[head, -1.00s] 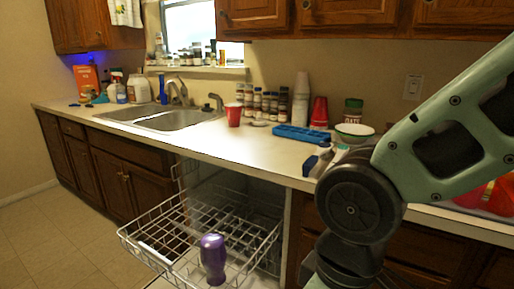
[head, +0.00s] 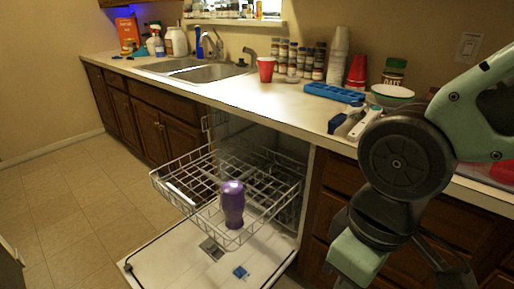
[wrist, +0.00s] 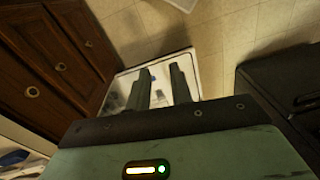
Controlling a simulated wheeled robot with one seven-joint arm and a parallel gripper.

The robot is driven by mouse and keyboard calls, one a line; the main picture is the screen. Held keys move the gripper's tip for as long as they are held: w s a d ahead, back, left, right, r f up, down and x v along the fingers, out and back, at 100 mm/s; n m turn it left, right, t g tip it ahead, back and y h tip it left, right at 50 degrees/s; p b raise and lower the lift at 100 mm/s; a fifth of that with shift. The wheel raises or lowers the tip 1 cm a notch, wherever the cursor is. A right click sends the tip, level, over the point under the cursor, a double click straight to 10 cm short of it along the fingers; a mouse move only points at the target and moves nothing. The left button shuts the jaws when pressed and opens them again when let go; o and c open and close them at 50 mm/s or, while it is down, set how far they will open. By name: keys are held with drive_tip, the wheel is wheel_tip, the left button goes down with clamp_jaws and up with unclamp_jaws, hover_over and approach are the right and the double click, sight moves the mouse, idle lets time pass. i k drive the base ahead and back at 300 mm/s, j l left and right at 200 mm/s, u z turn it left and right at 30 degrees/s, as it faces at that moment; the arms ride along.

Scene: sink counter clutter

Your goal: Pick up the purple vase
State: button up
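The purple vase (head: 233,205) stands upright at the front part of the pulled-out dishwasher rack (head: 180,196) in the head view. Its base shows among the rack wires. My gripper (wrist: 160,72) shows in the wrist view with its two dark fingers apart and nothing between them. It points down over the floor and a white surface that looks like the open dishwasher door. I cannot make out the vase in the wrist view. In the head view my arm is at the right, apart from the vase, and the fingers are not in view.
The open dishwasher door (head: 178,254) lies low beneath the rack. The counter (head: 285,101) above holds a red cup (head: 266,69), a blue tray (head: 334,92), a bowl (head: 392,95) and bottles. Wooden cabinets flank the dishwasher. The tiled floor (head: 72,218) at left is clear.

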sight(233, 199)
drive_tip(key=i+j+z, duration=0.15)
drive_tip(key=j+z, duration=0.25)
drive_tip(key=j, duration=0.5)
drive_tip(key=j+z, duration=0.45)
drive_tip(key=j, duration=0.45)
